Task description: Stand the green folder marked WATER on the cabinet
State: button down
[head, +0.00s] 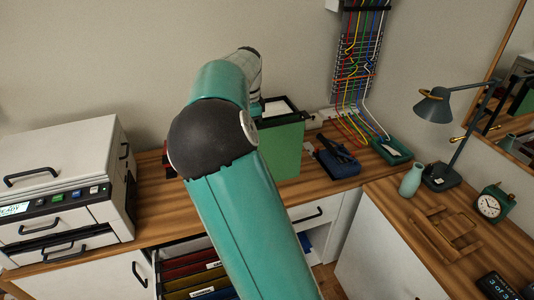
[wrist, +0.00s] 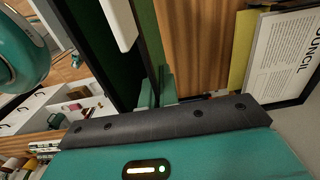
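The green folder (head: 285,150) is upright at the wooden cabinet top (head: 155,205), with its broad green face toward the head camera. Whether its lower edge touches the wood cannot be told. No WATER marking is readable. My arm covers its left part and hides my gripper in the head view. In the wrist view, my gripper (wrist: 157,88) has its two green fingers close together at the edge of the green folder (wrist: 146,40), apparently pinching it. A white piece (wrist: 119,22) shows beside the folder's dark panel.
Below, an open drawer holds several hanging folders (head: 190,270). A white printer (head: 65,190) stands left. Blue tray (head: 338,165), green tray (head: 393,150), cables (head: 355,70) and lamp (head: 435,105) are right. A framed poster (wrist: 285,50) shows in the wrist view.

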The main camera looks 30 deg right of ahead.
jog(key=w+d+f, duration=0.3)
jog(key=d+f, duration=0.5)
jog(key=f, duration=0.3)
jog(key=shift+w+d, duration=0.35)
jog(key=shift+d, duration=0.05)
jog(key=shift+f, duration=0.1)
jog(key=shift+f, duration=0.15)
jog(key=c, duration=1.7)
grip_release()
